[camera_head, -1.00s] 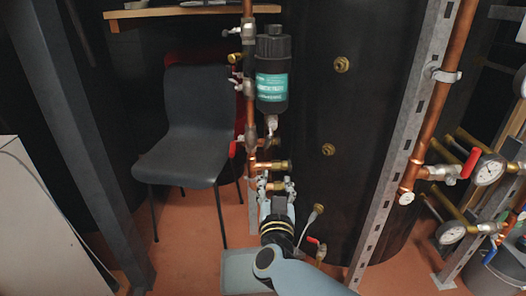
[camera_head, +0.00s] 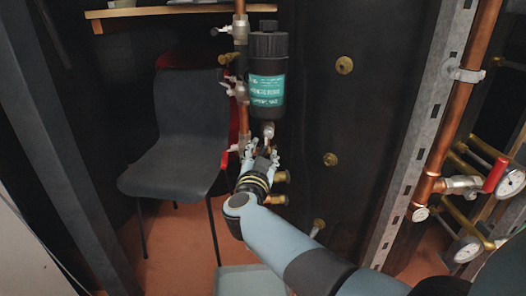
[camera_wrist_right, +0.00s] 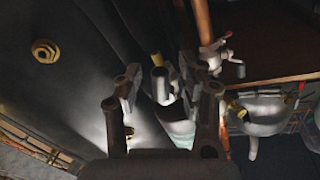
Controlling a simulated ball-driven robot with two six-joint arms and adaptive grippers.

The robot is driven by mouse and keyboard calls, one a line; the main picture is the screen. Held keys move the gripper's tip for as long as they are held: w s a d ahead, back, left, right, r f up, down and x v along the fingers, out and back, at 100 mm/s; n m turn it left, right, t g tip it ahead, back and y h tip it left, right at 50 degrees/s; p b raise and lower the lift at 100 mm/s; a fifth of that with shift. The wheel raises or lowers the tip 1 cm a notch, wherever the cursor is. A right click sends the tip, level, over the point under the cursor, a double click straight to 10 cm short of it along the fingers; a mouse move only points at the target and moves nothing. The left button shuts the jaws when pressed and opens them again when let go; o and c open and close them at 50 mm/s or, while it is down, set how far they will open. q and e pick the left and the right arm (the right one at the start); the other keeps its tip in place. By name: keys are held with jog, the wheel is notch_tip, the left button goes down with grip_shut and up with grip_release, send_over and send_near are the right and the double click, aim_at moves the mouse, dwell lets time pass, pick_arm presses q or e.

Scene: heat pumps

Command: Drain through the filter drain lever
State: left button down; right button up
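The filter (camera_head: 267,95) is a black canister with a teal label, mounted beside a vertical copper pipe in the head view. A small metal drain valve (camera_head: 268,130) hangs from its underside. I cannot clearly make out the drain lever itself. My right gripper (camera_head: 263,155) is just below the valve, pointing up, and hides part of that area. In the right wrist view its fingers (camera_wrist_right: 160,88) are spread, with a metal drain piece (camera_wrist_right: 159,84) showing between them. I cannot tell if they touch it. My left gripper is not in view.
A grey tray (camera_head: 248,281) stands on the floor below. A dark chair (camera_head: 185,150) is at left. A copper pipe (camera_head: 241,90) with valves runs close beside the filter. A slotted metal post (camera_head: 425,135) and gauges (camera_head: 509,183) are at right.

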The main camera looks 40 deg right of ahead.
jog(key=shift+w+d, duration=0.1)
jog(key=shift+r, duration=0.1)
jog(key=shift+c, duration=0.5)
grip_shut()
